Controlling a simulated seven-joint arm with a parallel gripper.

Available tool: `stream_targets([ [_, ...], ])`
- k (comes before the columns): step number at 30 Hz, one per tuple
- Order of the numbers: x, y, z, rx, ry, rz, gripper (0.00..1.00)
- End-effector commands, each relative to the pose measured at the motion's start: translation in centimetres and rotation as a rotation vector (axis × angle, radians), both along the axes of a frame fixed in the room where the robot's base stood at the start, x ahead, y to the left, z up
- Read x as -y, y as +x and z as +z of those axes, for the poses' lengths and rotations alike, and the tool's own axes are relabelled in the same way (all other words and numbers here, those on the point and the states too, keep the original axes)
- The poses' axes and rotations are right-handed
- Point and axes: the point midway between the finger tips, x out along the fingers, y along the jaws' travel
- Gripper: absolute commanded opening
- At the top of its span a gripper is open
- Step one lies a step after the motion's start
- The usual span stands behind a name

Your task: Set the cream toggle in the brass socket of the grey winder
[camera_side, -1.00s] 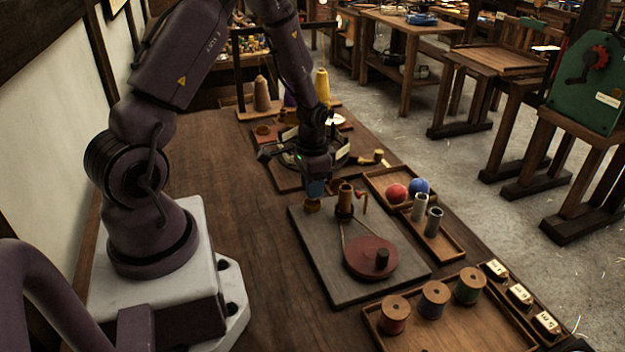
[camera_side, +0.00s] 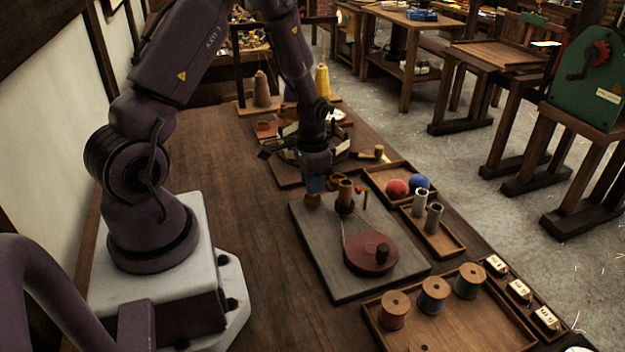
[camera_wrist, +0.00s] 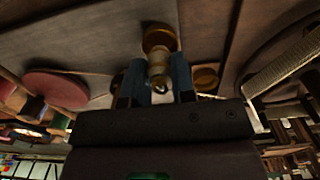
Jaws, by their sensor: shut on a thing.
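The grey winder (camera_side: 318,255) is a flat grey board bearing a dark red disc (camera_side: 370,255) with a dark knob. An amber, brass-coloured round piece (camera_side: 312,201), which looks like the socket, sits at the board's far left corner. My gripper (camera_side: 316,186) is low, right above that piece. In the wrist view, my gripper's blue fingers (camera_wrist: 158,85) are shut on the cream toggle (camera_wrist: 158,66). The toggle's far end meets a round brass-coloured piece (camera_wrist: 158,38); I cannot tell whether it is seated. Another brass-coloured round (camera_wrist: 205,78) shows beside the right finger.
A brown post (camera_side: 345,197) stands on the board close to my gripper, with a brass-coloured ring (camera_side: 334,183) beside it. Trays with red and blue balls (camera_side: 397,188), grey tubes (camera_side: 433,218) and several spools (camera_side: 433,297) lie right. The left tabletop (camera_side: 245,215) is clear.

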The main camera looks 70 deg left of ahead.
Motion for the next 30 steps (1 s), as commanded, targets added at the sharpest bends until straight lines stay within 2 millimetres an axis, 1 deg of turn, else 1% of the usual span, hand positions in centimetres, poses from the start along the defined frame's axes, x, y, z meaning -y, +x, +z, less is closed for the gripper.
stream_targets([
  [5,0.0,0.0,-0.3,0.0,0.0,0.0,0.11],
  [16,0.0,0.0,-1.7,0.0,0.0,0.0,0.11],
  [30,0.0,0.0,-1.9,0.0,0.0,0.0,0.11],
])
